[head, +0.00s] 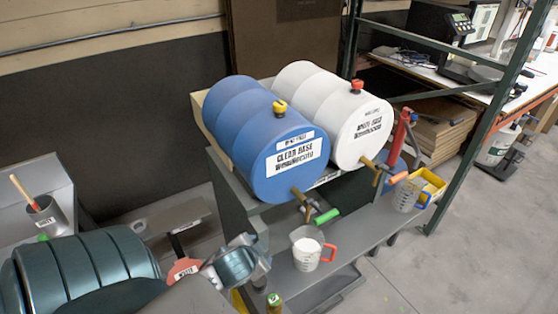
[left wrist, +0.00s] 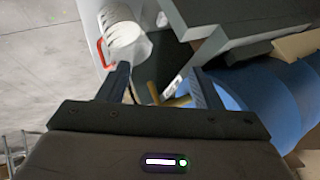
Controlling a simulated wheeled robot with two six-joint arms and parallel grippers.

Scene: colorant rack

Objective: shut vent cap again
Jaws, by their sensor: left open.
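A blue drum (head: 262,135) marked CLEAR BASE lies on its side, with a small yellow vent cap (head: 280,107) on top near its front end. A white drum (head: 338,115) marked WHITE BASE lies beside it, with a red vent cap (head: 357,87) on top. The caps are too small to tell whether either is open or shut. My left gripper (head: 257,253) is low in front of the blue drum, apart from both caps. In the left wrist view its fingers (left wrist: 160,85) are spread and empty, with the blue drum (left wrist: 275,95) at the right. My right gripper is not in view.
A white measuring cup with a red handle (head: 307,250) stands on the grey shelf under the blue drum's tap (head: 305,203). Another cup (head: 407,195) stands under the white drum's tap. A green rack post (head: 480,130) rises at the right. Open floor lies at the right.

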